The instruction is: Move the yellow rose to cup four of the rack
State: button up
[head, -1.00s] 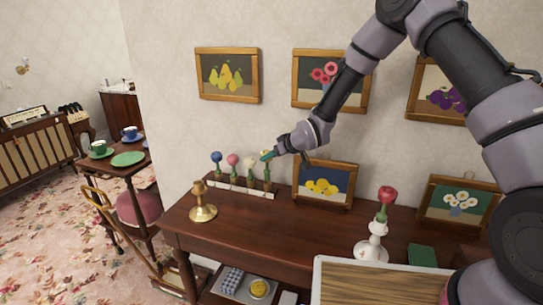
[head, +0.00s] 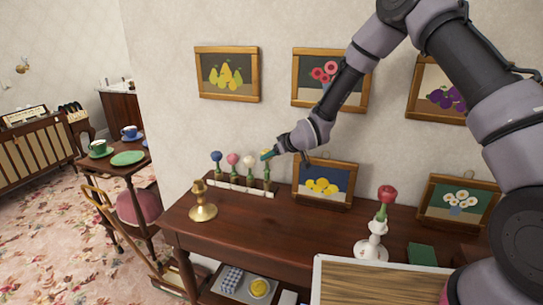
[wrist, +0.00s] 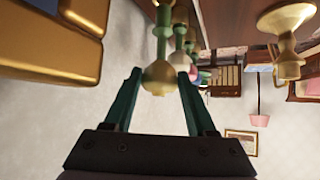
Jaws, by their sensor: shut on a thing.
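The rack (head: 238,188) is a pale strip near the back left of the wooden table. Blue (head: 216,156), pink (head: 232,159) and white (head: 249,160) roses stand upright in a row along it. The yellow rose (head: 264,154) is at the row's right end, over the end cup. My gripper (head: 268,155) is at its head, partly hiding it. In the wrist view the yellow rose (wrist: 160,77) sits between the teal fingers of my gripper (wrist: 160,82), which are shut on it, with its green stem toward the rack. I cannot tell whether the stem is fully seated.
A brass candlestick (head: 203,205) stands just left of the rack. A framed lemon picture (head: 323,184) leans close on the right. A red rose (head: 387,195) stands in a white holder (head: 373,243) further right. The table's middle front is clear.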

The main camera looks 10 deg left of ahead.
jog(key=shift+f, duration=1.05)
jog(key=shift+r, duration=0.2)
jog(key=shift+r, duration=0.5)
jog(key=shift+f, duration=0.6)
dwell(1.1)
jog(key=o, duration=1.2)
